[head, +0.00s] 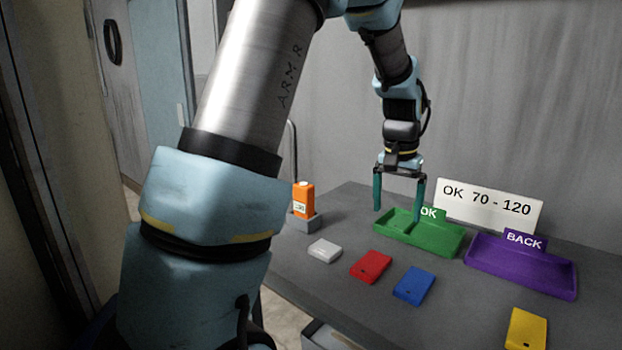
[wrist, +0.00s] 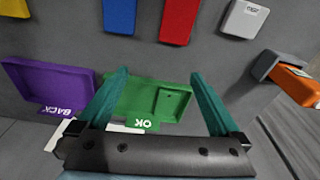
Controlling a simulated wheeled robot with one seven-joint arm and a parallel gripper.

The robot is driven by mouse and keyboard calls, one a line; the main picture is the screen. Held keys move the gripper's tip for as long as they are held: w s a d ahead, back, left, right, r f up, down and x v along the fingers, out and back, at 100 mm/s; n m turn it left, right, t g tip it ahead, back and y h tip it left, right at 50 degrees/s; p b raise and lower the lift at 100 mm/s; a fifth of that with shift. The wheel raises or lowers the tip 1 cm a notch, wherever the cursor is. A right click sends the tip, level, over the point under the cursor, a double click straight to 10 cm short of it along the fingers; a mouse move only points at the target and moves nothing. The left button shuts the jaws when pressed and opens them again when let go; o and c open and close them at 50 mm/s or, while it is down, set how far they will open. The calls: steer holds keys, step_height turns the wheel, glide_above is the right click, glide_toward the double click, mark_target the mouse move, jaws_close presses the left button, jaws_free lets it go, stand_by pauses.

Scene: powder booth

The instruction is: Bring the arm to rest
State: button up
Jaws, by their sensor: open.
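My gripper (head: 398,206) is open and hangs downward, with its two teal fingers above the green OK tray (head: 445,248). Nothing is between the fingers. In the wrist view the fingertips (wrist: 158,76) are spread on either side of the green tray (wrist: 127,98). A green panel (wrist: 174,104) with a small dark hole appears to lie in that tray, at the end nearer the orange device. My arm reaches over the table from above, and its near links hide part of the table's left side.
The grey table holds a purple BACK tray (head: 520,272), a red panel (head: 371,266), a blue panel (head: 413,286), a yellow panel (head: 526,328) and a white block (head: 324,250). An orange device (head: 303,197) stands in a grey holder (head: 303,223). A sign (head: 488,204) reads "OK 70 - 120".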

steer(key=s+a+f+n, duration=0.1)
steer(key=s+a+n, duration=0.1)
steer(key=a, duration=0.6)
steer(key=s+a+f+n, duration=0.1)
steer(key=s+a+f, duration=0.1)
steer(key=s+a, duration=0.3)
steer(key=s+a+f+n, duration=0.2)
steer(key=s+a, duration=0.2)
steer(key=a, duration=0.8)
steer(key=shift+s+a+n+y, duration=0.25)
steer(key=shift+a+n+y, duration=0.05)
